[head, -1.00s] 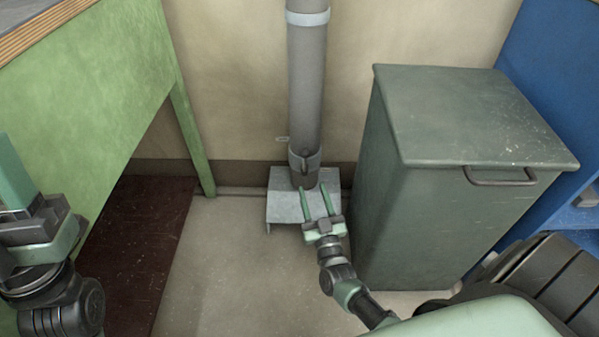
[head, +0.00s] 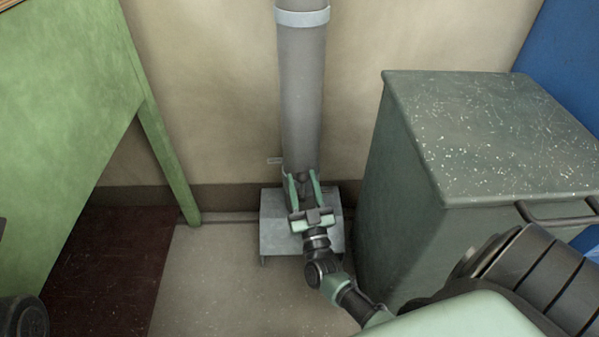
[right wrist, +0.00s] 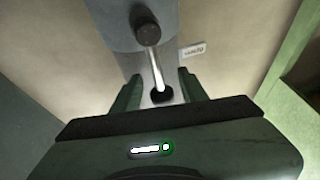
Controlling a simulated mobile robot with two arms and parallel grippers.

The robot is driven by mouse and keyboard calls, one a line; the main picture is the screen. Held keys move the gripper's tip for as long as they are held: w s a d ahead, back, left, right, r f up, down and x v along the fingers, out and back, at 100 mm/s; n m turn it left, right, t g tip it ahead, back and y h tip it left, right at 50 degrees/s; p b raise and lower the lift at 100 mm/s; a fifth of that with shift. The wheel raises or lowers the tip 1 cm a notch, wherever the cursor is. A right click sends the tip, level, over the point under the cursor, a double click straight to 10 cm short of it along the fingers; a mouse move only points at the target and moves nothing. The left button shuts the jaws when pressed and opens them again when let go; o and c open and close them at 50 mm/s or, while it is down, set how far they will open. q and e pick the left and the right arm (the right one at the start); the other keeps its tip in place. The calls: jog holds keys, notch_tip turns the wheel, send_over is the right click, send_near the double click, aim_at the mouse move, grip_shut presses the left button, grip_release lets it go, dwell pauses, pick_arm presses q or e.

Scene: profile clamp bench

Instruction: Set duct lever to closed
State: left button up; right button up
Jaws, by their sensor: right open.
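The duct (head: 302,100) is a grey vertical pipe against the wall. Its lever (right wrist: 154,66) shows in the right wrist view as a shiny rod between two dark round ends, the upper one against the duct and the lower one between my fingers. My right gripper (head: 303,178) is open at the duct's lower end. In the right wrist view its fingers (right wrist: 160,90) stand on both sides of the lever's lower end, with no clear contact. In the head view the gripper mostly hides the lever. My left gripper is out of view.
A grey metal box (head: 275,240) stands under the duct. A green-grey cabinet (head: 500,140) with a bar handle stands close on the right. A green bench (head: 70,110) is at left. A small label (right wrist: 193,50) is on the wall, its text unreadable. Floor left of the box is clear.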

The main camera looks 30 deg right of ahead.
grip_shut()
